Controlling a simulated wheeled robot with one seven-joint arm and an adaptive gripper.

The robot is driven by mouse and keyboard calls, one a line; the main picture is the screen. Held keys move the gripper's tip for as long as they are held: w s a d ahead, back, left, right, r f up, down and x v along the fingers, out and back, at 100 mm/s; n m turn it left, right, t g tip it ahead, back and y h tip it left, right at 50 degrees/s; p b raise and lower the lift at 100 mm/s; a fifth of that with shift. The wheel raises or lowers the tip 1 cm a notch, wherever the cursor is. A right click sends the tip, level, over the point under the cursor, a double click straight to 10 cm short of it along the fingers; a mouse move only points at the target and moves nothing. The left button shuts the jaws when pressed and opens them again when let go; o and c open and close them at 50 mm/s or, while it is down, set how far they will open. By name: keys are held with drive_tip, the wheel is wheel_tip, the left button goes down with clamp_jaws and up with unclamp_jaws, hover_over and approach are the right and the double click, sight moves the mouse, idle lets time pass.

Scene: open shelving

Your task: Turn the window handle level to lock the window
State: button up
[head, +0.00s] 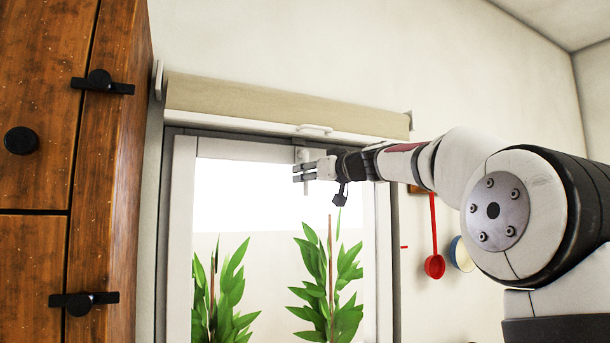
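The window (183,240) is a white-framed pane inside a grey surround, with a bright view through it. A small pale fitting (301,154) shows near the top of the frame, just above my gripper's fingers; it may be the window handle, and its lower part is hidden. My gripper (304,171) reaches in from the right, pointing left in front of the upper window. Its fingers look close together, but whether they touch or grip the fitting is not clear.
A rolled beige blind (280,106) spans above the window. A wooden cabinet (110,190) with black knobs stands close on the left. Green plants (328,285) show behind the glass. A red ladle (434,265) hangs on the wall at right, below my arm.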

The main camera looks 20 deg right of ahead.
drive_tip(key=shift+w+a, duration=0.1)
drive_tip(key=shift+w, duration=0.4)
clamp_jaws()
